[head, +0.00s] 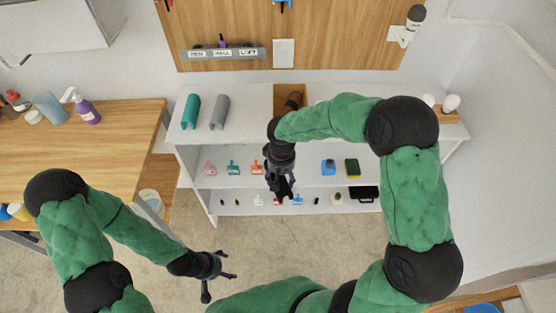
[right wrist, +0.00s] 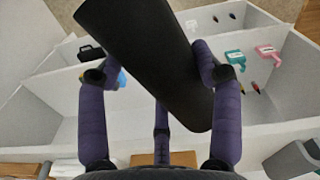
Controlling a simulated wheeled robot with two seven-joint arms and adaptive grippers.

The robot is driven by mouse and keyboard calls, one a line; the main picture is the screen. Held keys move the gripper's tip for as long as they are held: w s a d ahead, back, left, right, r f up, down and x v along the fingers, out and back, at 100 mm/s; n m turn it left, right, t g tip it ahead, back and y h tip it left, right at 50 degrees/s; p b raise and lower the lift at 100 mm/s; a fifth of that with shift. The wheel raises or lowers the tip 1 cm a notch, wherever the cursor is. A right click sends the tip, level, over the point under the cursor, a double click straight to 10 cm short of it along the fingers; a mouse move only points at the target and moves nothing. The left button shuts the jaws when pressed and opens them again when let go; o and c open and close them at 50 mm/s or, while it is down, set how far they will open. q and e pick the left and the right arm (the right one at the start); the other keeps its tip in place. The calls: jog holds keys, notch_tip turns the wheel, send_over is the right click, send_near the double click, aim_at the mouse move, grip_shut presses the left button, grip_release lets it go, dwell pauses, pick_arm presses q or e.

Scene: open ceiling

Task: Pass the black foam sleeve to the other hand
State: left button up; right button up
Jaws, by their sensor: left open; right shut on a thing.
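The black foam sleeve (right wrist: 150,60) fills the middle of the right wrist view as a dark matte tube. It lies tilted between the purple-grey fingers of my right gripper (right wrist: 160,85), which is shut on it. In the head view my right gripper (head: 280,188) hangs in front of the white shelf, and I cannot clearly tell the dark sleeve from the dark fingers there. My left gripper (head: 218,275) is open and empty, lower and to the left over the floor, apart from the sleeve.
The white shelf unit (head: 250,150) holds a teal sleeve (head: 191,112) and a grey sleeve (head: 219,113) on top, with small tools and bottles below. A wooden table (head: 90,150) with a purple spray bottle (head: 86,108) stands at left. Floor between my grippers is clear.

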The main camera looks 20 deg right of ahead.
pick_arm(q)
jog(key=w+d+r+m+t+y, duration=0.25)
jog(key=w+d+r+t, duration=0.55)
jog(key=w+d+r, duration=0.8)
notch_tip(320, 180, up, 8)
jog(key=w+d+n+t+y, duration=0.1)
jog(key=d+n+t+y, duration=0.2)
jog(key=n+t+y, duration=0.15)
jog(key=s+a+r+n+g+y, duration=0.25)
jog(key=s+r+y, duration=0.2)
jog(key=s, duration=0.25)
jog(key=x, duration=1.1)
jog(key=shift+w+r+n+y, duration=0.15)
jog(key=shift+w+n+y, duration=0.2)
jog(key=shift+w, duration=0.05)
pick_arm(e)
jog(key=w+a+r+n, duration=0.2)
jog(key=w+a+n, duration=0.1)
jog(key=a, duration=0.7)
jog(key=w+a+r+n, duration=0.3)
jog(key=w+a+n, duration=0.1)
jog(key=a, duration=0.6)
jog(key=shift+w+a, duration=0.2)
jog(key=shift+w, duration=0.45)
jog(key=shift+r, duration=0.1)
